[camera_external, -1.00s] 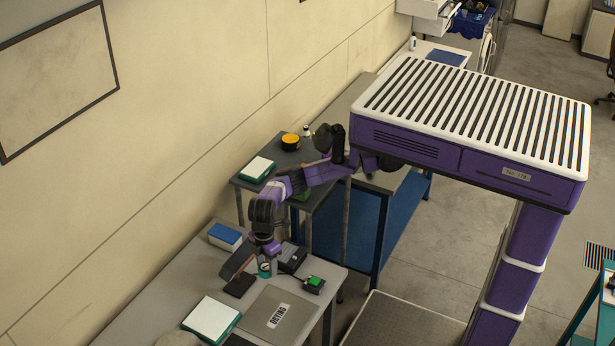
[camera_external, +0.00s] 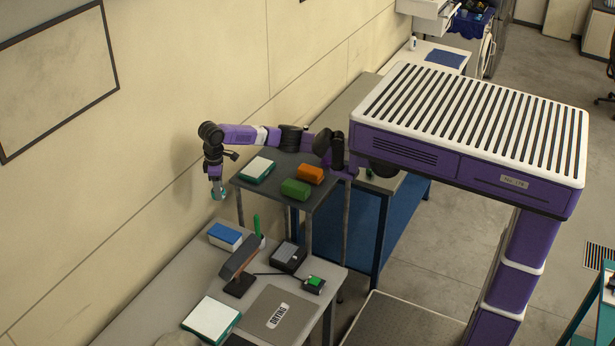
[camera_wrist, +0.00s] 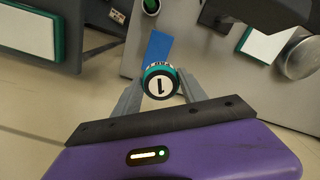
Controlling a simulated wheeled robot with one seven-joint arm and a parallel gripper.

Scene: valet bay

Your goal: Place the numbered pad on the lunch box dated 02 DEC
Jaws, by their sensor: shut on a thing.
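My gripper (camera_external: 218,190) is shut on the numbered pad (camera_wrist: 160,85), a small round piece with a teal rim and a white face reading 1. In the external view the pad (camera_external: 219,195) hangs in the air above the table's back-left side, near the wall. Two teal boxes with white tops could be lunch boxes: one on the dark raised table (camera_external: 257,170), one on the grey table (camera_external: 211,320). They also show in the wrist view, at left (camera_wrist: 28,33) and right (camera_wrist: 268,35). I cannot read a date on either.
Green (camera_external: 295,189) and orange (camera_external: 310,173) blocks lie on the dark table. The wall is close at left.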

